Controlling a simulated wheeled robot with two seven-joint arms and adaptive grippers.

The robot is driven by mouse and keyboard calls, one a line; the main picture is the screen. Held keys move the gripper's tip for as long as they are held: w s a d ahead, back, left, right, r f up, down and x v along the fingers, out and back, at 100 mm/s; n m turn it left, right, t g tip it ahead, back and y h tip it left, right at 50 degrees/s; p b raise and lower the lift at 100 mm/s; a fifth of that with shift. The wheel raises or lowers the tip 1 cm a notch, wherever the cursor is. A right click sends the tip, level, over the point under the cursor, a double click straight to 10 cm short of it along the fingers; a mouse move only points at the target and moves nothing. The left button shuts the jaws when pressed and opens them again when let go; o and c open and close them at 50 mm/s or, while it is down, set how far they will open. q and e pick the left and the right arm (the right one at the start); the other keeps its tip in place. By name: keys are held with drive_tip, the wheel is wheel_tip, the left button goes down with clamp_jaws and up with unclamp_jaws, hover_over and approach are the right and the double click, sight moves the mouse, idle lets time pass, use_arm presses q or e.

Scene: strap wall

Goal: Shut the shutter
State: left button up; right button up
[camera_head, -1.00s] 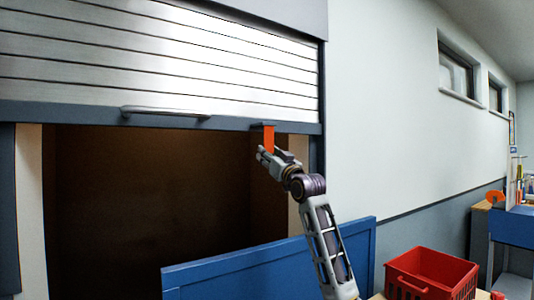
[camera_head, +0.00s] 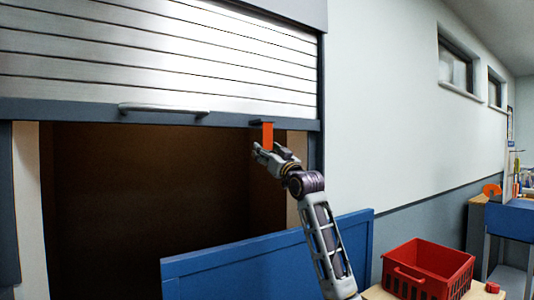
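The shutter (camera_head: 160,55) is a slatted metal roller with a dark bottom rail (camera_head: 60,110) and a grey bar handle (camera_head: 165,110). It is partly raised, with a dark opening below it. An orange strap (camera_head: 267,135) hangs from the rail near its right end. My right gripper (camera_head: 258,152) is up at the strap's lower part, at its left side. Its fingers are small and partly overlap the strap, so I cannot tell whether they grip it. My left gripper is not in view.
A blue panel (camera_head: 270,258) stands in front of the opening's lower right. A red crate (camera_head: 427,268) sits on a light surface at the lower right. A blue bench (camera_head: 512,222) stands farther right.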

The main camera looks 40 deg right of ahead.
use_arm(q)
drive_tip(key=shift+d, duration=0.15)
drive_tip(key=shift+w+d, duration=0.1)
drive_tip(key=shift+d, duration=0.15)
use_arm(e)
drive_tip(key=d+v, duration=0.1)
drive_tip(key=v, duration=1.1)
drive_tip(key=shift+a, duration=0.45)
drive_tip(key=shift+c, duration=0.2)
